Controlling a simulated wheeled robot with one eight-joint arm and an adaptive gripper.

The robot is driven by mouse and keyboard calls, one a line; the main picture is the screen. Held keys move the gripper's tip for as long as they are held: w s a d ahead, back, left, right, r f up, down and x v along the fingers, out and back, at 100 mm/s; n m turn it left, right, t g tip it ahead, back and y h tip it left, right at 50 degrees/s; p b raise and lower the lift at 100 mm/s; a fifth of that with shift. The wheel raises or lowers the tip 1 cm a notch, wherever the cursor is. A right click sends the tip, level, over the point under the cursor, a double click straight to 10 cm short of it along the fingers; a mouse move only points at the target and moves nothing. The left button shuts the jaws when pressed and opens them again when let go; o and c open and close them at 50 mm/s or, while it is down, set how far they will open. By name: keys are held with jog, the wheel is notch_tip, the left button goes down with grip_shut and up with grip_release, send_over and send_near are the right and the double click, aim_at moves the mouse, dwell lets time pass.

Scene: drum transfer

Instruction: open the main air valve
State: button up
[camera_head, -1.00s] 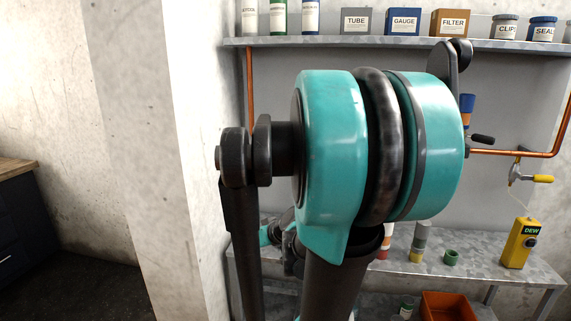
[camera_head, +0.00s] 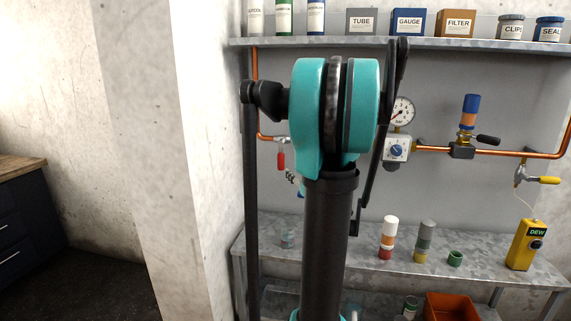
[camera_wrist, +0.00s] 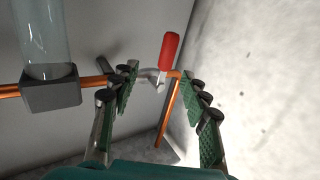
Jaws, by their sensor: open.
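A valve with a red lever (camera_head: 281,159) sits on the copper pipe at the left of the back panel. The lever hangs down in the head view. In the wrist view the red lever (camera_wrist: 168,52) shows beyond my fingertips, between the two fingers in the picture. My gripper (camera_wrist: 160,85) is open and empty, with its green-padded fingers spread apart. I see no contact between the fingers and the lever. My gripper is mostly hidden behind my arm in the head view. No label shows which valve is the main one.
A black-handled valve (camera_head: 487,140) and a yellow-handled valve (camera_head: 548,180) are on the right pipe. A gauge (camera_head: 402,111) sits above a regulator (camera_head: 397,149). In the wrist view a clear bowl (camera_wrist: 48,40) is left of my fingers and a pale wall (camera_wrist: 265,80) is right.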

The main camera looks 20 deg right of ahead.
aim_at(281, 156)
jog(key=w, duration=1.2)
jog(key=shift+c, duration=0.2)
grip_shut()
